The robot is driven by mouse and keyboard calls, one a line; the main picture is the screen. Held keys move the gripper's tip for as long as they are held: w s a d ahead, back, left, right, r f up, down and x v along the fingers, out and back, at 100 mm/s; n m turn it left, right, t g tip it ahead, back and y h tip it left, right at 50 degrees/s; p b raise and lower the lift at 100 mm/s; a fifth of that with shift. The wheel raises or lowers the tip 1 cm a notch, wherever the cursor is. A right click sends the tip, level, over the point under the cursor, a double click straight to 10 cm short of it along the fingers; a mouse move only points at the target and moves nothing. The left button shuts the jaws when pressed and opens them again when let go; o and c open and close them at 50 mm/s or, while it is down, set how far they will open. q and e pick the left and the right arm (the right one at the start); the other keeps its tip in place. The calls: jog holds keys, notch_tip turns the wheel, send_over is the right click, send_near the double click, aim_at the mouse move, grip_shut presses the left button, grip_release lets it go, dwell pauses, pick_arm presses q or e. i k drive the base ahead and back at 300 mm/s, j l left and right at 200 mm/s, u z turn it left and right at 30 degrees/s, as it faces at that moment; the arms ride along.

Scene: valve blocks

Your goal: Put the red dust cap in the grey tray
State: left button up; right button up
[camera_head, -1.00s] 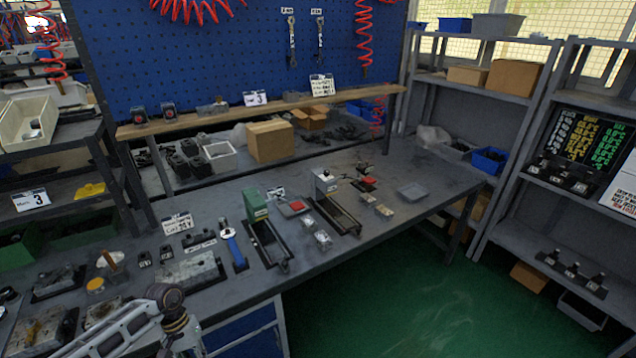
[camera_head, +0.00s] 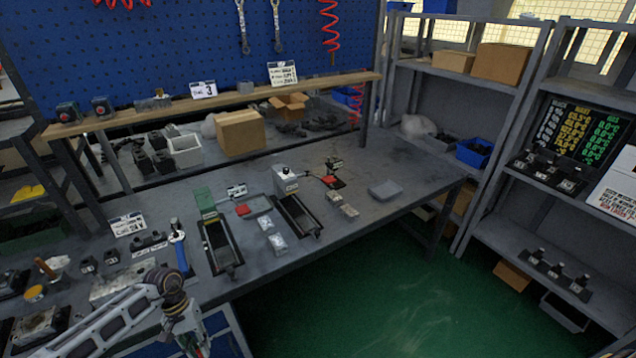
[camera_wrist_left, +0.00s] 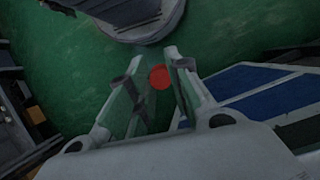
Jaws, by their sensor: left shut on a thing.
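The red dust cap (camera_wrist_left: 159,77) shows as a round red face between the fingertips of my left gripper (camera_wrist_left: 152,78) in the left wrist view. The gripper is shut on it, above green floor beside blue drawer fronts. In the head view my left gripper (camera_head: 193,338) hangs at the bench's front edge, and the cap cannot be made out there. A shallow grey tray (camera_head: 385,189) sits empty toward the bench's right end. Another shallow grey container (camera_head: 262,203) farther left has a red piece at its left side. My right gripper is not in view.
Two black valve fixtures (camera_head: 222,250) (camera_head: 298,216) stand on the bench (camera_head: 350,222), with small blocks between and beside them. A blue-handled tool (camera_head: 179,250) lies to the left. A red part on a black base (camera_head: 331,181) is behind. Bench around the empty tray is clear.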

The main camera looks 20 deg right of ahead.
aim_at(379, 193)
jog(key=i+l, duration=0.1)
jog(key=l, duration=0.5)
jog(key=i+l, duration=0.15)
jog(key=l, duration=0.45)
jog(key=i+l, duration=0.1)
jog(key=l, duration=0.5)
jog(key=i+l, duration=0.1)
jog(key=l, duration=0.45)
jog(key=i+l, duration=0.1)
jog(key=l, duration=0.5)
jog(key=i+l, duration=0.15)
jog(key=l, duration=0.45)
jog(key=i+l, duration=0.1)
jog(key=l, duration=0.5)
jog(key=i+l, duration=0.1)
jog(key=l, duration=0.5)
jog(key=i+u, duration=0.05)
